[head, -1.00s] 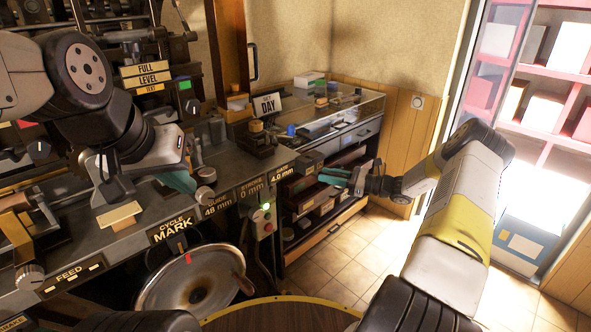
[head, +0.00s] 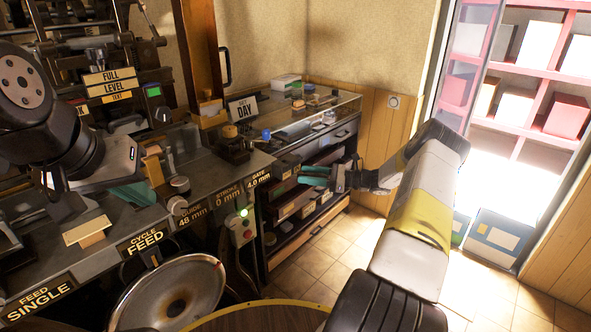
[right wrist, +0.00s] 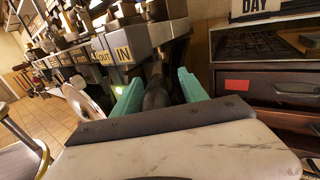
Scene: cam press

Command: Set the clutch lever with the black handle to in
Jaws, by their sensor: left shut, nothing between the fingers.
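The clutch lever's black handle (right wrist: 156,92) appears to be the dark upright shape between my right gripper's fingers in the right wrist view; I cannot make it out in the head view. My right gripper (right wrist: 160,90) has its two teal fingers apart, one on each side of the dark shape, with no clear grip. OUT and IN labels (right wrist: 122,53) are on the bench edge just beyond. In the head view my right gripper (head: 314,176) is beside the bench's right end. My left gripper (head: 133,196) is shut and empty over the bench's left part.
A control box with a lit green button (head: 241,226) hangs at the bench's front. A large handwheel (head: 165,300) is below the CYCLE sign (head: 145,243). A drawer cabinet (head: 315,165) stands behind my right gripper. Tiled floor (head: 330,232) is open at the right.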

